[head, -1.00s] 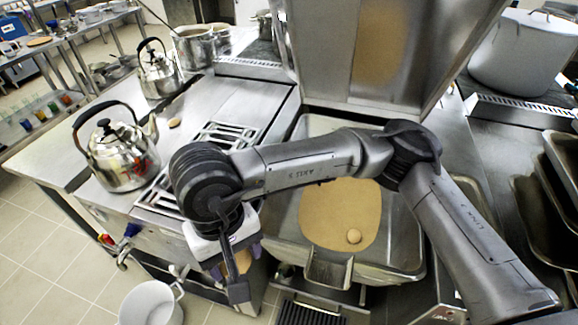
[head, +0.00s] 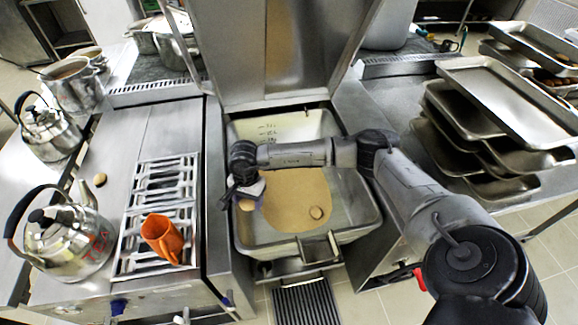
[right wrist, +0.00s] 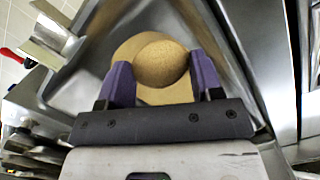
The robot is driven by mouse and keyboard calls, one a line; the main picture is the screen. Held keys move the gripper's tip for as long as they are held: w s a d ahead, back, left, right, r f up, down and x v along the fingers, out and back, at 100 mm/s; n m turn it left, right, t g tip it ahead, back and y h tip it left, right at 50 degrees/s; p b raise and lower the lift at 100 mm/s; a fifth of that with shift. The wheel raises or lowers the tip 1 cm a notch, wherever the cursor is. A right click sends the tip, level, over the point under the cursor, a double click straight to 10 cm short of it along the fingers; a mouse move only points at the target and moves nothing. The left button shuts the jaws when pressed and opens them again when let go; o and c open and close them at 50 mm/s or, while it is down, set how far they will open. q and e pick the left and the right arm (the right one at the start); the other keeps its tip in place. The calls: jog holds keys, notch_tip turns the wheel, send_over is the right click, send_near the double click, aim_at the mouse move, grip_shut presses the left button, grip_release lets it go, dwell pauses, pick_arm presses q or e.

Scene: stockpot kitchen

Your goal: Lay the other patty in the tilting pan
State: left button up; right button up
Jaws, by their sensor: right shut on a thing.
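My right gripper (head: 248,203) is over the left part of the tilting pan (head: 352,200). Its purple fingers (right wrist: 162,84) are shut on a round tan patty (right wrist: 160,60), which also shows below the gripper in the head view (head: 247,206). The held patty overlaps a flat tan area (head: 290,190) of the pan floor in the right wrist view; its exact height cannot be told. Another patty (head: 316,212) lies on this tan area, towards the front. The pan's lid (head: 240,60) stands raised behind. My left gripper is not in view.
An orange jug (head: 163,240) stands on the grate (head: 165,185) left of the pan. A steel kettle (head: 70,240) and a small tan round thing (head: 100,180) are further left. Stacked metal trays (head: 470,120) are on the right. The pan's spout (head: 318,248) juts forward.

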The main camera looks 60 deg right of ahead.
jog(key=s+d+f+m+p, duration=0.1)
jog(key=s+d+m, duration=0.15)
jog(key=d, duration=0.45)
jog(key=s+d+f+m+p, duration=0.1)
jog(key=s+d+p, duration=0.15)
jog(key=d, duration=0.55)
jog(key=shift+m, duration=0.25)
jog(key=f+b, duration=0.5)
jog(key=f, duration=0.2)
jog(key=f+b, duration=0.6)
jog(key=f, duration=0.1)
jog(key=f+b, duration=0.6)
jog(key=f, duration=0.1)
jog(key=shift+s+f, duration=0.2)
jog(key=shift+s, duration=0.05)
notch_tip(320, 180, down, 2)
jog(key=shift+f+b, duration=0.1)
jog(key=shift+b, duration=1.05)
jog(key=shift+f+b, duration=0.4)
jog(key=shift+f, duration=0.15)
jog(key=o, duration=1)
